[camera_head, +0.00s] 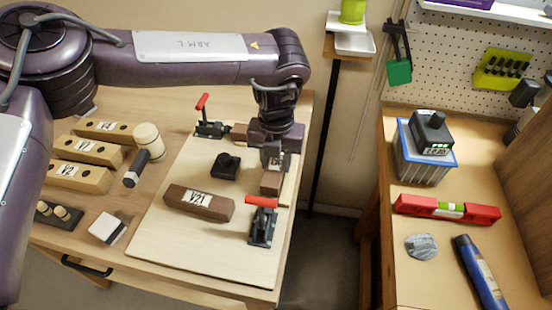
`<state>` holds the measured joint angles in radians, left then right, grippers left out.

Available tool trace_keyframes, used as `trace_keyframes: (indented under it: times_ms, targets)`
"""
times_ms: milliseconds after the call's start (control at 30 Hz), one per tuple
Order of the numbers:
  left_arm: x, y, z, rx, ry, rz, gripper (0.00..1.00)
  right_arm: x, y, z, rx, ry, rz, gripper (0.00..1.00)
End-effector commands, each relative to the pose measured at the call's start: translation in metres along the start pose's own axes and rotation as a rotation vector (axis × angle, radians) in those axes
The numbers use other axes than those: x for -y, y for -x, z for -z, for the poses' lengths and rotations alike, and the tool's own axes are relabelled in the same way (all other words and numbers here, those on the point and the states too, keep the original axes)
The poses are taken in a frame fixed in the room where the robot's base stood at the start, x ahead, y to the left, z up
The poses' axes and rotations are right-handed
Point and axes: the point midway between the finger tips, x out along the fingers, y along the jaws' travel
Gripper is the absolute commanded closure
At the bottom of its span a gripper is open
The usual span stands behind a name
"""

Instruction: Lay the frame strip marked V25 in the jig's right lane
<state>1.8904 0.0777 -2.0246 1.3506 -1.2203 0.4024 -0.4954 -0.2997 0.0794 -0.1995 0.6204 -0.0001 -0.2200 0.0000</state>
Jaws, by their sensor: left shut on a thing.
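My left gripper (272,163) comes down over the right part of the pale jig board (190,252) and is shut on a dark brown strip (271,183). The strip's near end shows below the fingers; the gripper hides much of it and I can read no marking on it. Another brown piece (239,131) shows left of the gripper's body; I cannot tell whether it is part of the same strip. A brown strip marked V21 (198,202) lies on the board to the left. My right gripper is not in view.
Toggle clamps with red handles stand at the board's back (211,129) and right front (262,222). A black knob block (226,166) sits between. Tan labelled blocks (80,177), a mallet (146,153) and a white block (107,228) lie left. The board's front is clear.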

Motion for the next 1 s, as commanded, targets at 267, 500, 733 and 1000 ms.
trace_keyframes:
  times_ms: [267,500,733,1000]
  targets:
    - [0.0,-0.002,0.0,0.0,0.0,0.001,0.89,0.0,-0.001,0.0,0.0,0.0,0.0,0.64]
    - [0.0,-0.007,0.0,-0.001,0.0,0.001,0.89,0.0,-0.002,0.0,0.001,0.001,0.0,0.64]
    - [0.0,-0.009,0.0,0.0,0.0,0.0,0.89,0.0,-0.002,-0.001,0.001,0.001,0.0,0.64]
    - [0.0,-0.01,0.001,-0.002,0.0,-0.001,0.89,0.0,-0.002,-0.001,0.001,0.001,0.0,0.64]
